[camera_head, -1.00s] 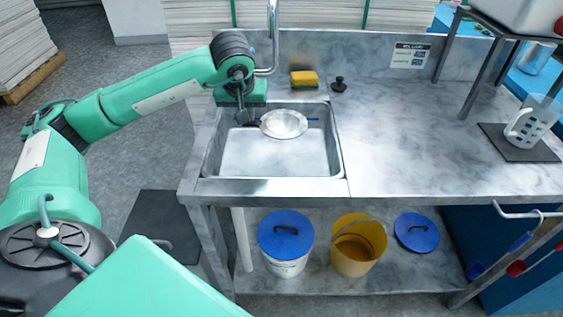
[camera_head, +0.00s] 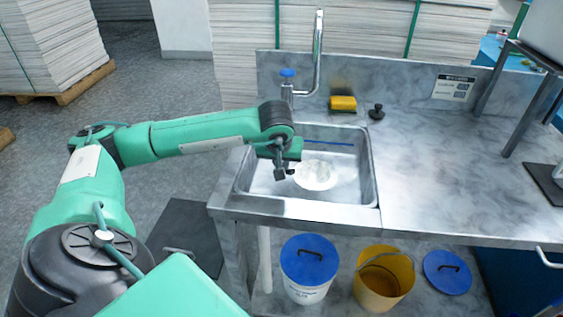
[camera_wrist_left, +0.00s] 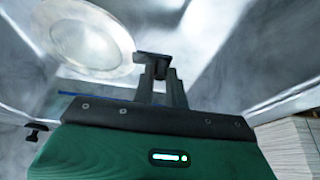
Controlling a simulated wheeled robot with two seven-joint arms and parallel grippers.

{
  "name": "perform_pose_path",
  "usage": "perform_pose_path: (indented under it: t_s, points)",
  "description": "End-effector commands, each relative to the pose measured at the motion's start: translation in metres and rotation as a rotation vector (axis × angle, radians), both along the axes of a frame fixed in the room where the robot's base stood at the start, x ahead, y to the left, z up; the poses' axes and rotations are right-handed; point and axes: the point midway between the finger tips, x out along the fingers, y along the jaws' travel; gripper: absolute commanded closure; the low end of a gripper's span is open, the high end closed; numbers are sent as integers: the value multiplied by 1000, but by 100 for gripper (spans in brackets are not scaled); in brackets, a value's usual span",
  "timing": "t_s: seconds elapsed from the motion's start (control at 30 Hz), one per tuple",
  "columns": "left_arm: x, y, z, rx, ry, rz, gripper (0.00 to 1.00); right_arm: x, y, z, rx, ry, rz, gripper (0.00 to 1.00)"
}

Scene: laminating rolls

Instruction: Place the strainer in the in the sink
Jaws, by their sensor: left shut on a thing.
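The strainer (camera_head: 317,175) is a pale round disc with a flat rim, over the sink basin (camera_head: 367,178) near its left side. My left gripper (camera_head: 281,173) is at the strainer's left edge, inside the sink's outline. In the left wrist view the strainer (camera_wrist_left: 88,38) is at the upper left, and the fingertips of my left gripper (camera_wrist_left: 152,58) are shut at its rim. I cannot tell whether the strainer touches the sink floor. My right gripper is not in view.
A tall faucet (camera_head: 317,55) stands behind the sink. A yellow sponge (camera_head: 343,103) and a black stopper (camera_head: 376,112) sit behind the basin. A thin blue strip (camera_head: 330,143) shows at its back wall. The counter (camera_head: 440,170) to the right is clear.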

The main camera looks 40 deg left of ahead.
Motion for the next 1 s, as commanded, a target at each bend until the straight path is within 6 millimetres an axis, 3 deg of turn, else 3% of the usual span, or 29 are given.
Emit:
perform_pose_path:
  t_s: [0.2, 0.23, 0.33, 0.73, 1.0]
  points:
    - [0, 0, -2, 0, 0, 0, 100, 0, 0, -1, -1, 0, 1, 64]
    - [0, 0, -2, 0, 0, 0, 83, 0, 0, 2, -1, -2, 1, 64]
    - [0, 0, -2, 0, 0, 0, 65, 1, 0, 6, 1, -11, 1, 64]
    - [0, 0, 3, 1, -1, 0, 65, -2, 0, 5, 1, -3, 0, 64]
    - [-18, -12, 54, 0, -5, -1, 65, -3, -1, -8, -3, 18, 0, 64]
